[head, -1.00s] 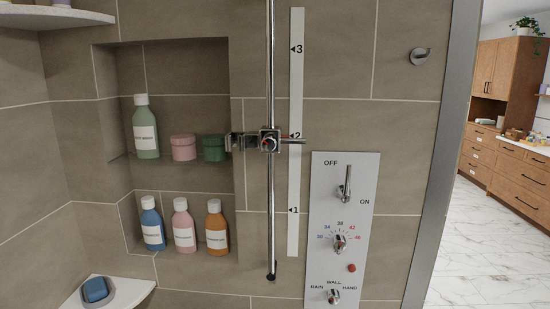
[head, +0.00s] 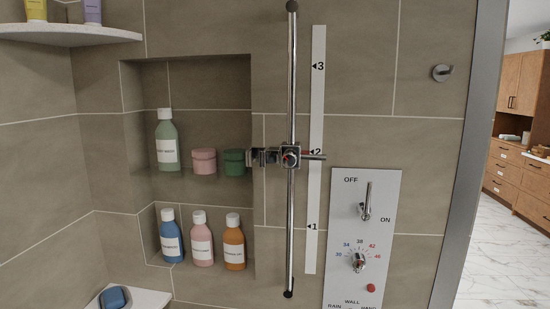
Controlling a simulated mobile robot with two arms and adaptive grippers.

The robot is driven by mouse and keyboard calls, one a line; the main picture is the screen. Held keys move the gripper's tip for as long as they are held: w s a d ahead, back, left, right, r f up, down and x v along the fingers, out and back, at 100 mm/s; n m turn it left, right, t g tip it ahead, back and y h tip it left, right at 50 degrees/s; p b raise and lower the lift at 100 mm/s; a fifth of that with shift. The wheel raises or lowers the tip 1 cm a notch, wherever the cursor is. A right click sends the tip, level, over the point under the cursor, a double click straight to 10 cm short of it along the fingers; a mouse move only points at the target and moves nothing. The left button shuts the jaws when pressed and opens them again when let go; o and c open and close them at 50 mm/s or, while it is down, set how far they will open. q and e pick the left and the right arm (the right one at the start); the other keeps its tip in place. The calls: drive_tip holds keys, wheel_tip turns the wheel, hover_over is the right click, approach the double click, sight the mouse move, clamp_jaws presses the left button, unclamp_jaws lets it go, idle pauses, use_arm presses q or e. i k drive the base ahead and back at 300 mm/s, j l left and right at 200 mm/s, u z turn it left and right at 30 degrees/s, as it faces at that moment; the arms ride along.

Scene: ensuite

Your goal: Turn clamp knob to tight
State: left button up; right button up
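The clamp (head: 290,156) is a chrome block on the vertical chrome rail (head: 291,90), in the middle of the head view. Its knob (head: 291,160) faces me and has a small red mark. A holder bracket (head: 261,156) sticks out to the left of the clamp, and a thin pointer (head: 315,156) to the right lies just below mark 2 of the white scale strip (head: 317,110). Neither of my grippers is in view.
A white control panel (head: 341,215) with a lever and dials is at lower right. A wall niche (head: 185,90) with several bottles and two jars is on the left. A hook (head: 442,73) is at upper right. A corner shelf (head: 75,33) is at upper left.

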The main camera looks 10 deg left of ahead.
sight(290, 158)
drive_tip(key=i+l+u, duration=0.3)
drive_tip(key=i+l, duration=0.3)
drive_tip(key=l+u, duration=0.45)
drive_tip(key=l, duration=1.35)
